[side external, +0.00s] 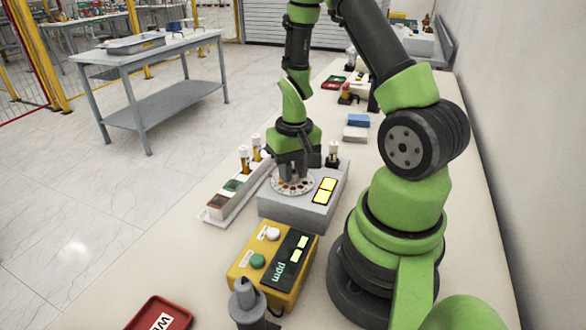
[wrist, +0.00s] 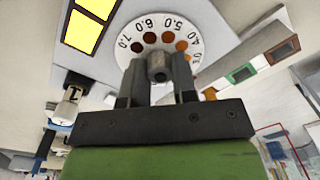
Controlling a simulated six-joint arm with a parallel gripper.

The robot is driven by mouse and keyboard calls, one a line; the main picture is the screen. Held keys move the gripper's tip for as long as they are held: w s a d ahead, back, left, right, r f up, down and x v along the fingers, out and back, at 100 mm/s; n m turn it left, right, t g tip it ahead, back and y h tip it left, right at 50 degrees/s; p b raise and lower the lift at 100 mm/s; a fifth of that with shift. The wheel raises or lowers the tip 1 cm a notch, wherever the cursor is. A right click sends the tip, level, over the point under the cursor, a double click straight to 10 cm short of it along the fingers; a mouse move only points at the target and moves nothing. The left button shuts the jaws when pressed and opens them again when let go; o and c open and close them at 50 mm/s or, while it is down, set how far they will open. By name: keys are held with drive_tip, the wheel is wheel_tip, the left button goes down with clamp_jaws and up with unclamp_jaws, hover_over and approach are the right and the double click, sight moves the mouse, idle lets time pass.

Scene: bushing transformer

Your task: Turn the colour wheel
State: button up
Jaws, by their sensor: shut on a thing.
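The colour wheel (wrist: 185,22) is a white disc with printed numbers and a ring of orange to dark brown spots. In the side view the colour wheel (side external: 290,187) lies on top of a grey box (side external: 290,210) with two lit yellow windows (side external: 325,190). My gripper (side external: 292,174) points down over the wheel's middle. In the wrist view my gripper (wrist: 158,70) has its two fingers shut on the grey central knob (wrist: 157,66) of the wheel. The fingers hide part of the wheel's lower side.
A yellow device (side external: 270,263) with white and green buttons stands in front of the grey box. A white rack (side external: 232,200) with vials is at its left. A red tray (side external: 160,315) lies at the front. Blue and white boxes (side external: 357,127) lie farther back.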

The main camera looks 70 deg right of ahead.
sight(294, 171)
drive_tip(key=shift+m, duration=0.5)
drive_tip(key=o, duration=0.9)
wheel_tip(294, 171, up, 10)
drive_tip(key=shift+s, duration=0.1)
idle(0.4)
drive_tip(key=s+a+r+n+t, duration=0.1)
drive_tip(key=s+a+r+t, duration=0.1)
drive_tip(key=a+r, duration=0.2)
drive_tip(key=s+a+r+n+t+y, duration=0.1)
drive_tip(key=s+a+r+n+t, duration=0.1)
drive_tip(key=a+r, duration=0.3)
drive_tip(key=s+a+r+n+t, duration=0.2)
drive_tip(key=a+r+t, duration=0.1)
drive_tip(key=a+r, duration=0.2)
drive_tip(key=shift+s+a+r+y, duration=0.15)
drive_tip(key=shift+a+y, duration=0.25)
drive_tip(key=shift+a, duration=0.3)
